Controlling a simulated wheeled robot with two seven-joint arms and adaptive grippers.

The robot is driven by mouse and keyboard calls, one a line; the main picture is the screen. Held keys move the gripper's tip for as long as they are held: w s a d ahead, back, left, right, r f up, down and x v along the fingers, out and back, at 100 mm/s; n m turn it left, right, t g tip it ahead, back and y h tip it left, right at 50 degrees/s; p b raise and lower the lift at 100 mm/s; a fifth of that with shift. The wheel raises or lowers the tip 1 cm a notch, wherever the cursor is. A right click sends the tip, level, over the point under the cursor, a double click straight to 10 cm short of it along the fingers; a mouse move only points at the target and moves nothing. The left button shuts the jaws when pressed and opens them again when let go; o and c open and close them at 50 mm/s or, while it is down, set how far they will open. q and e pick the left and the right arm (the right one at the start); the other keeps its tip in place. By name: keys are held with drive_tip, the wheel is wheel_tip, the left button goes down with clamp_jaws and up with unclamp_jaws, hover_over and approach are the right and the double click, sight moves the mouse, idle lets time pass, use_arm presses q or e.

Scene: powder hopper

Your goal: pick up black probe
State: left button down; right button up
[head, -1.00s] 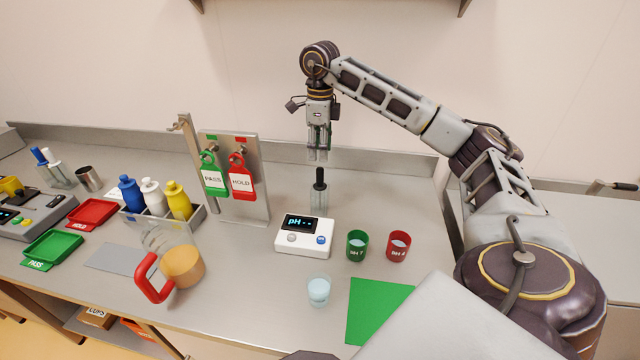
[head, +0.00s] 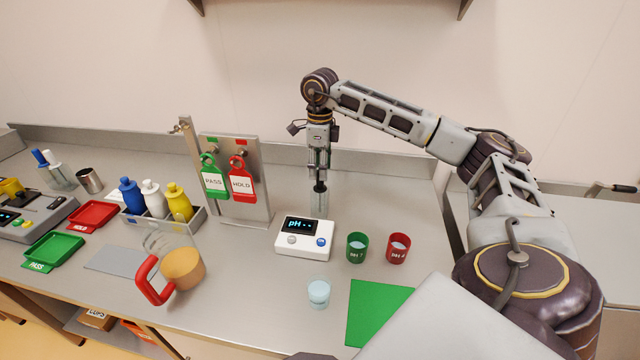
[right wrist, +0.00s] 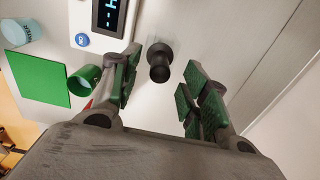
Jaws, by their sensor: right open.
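The black probe (head: 320,187) stands upright in a clear holder (head: 319,206) behind the white pH meter (head: 304,238). My right gripper (head: 318,176) points straight down over the probe, its fingers at the level of the probe's top in the head view. In the right wrist view the right gripper (right wrist: 160,95) is open, with green pads on both sides. The probe's dark round top (right wrist: 159,62) shows between the fingers, a little beyond the pads, and nothing is gripped. My left gripper is not in view.
Green (head: 357,247) and red (head: 397,248) cups stand right of the meter. A clear cup (head: 319,292) and green mat (head: 381,312) lie in front. The tag stand (head: 252,205) is close on the left, with a red-handled jug (head: 154,280) nearer.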

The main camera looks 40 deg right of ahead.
drive_tip(key=shift+f, duration=1.05)
drive_tip(key=c, duration=1)
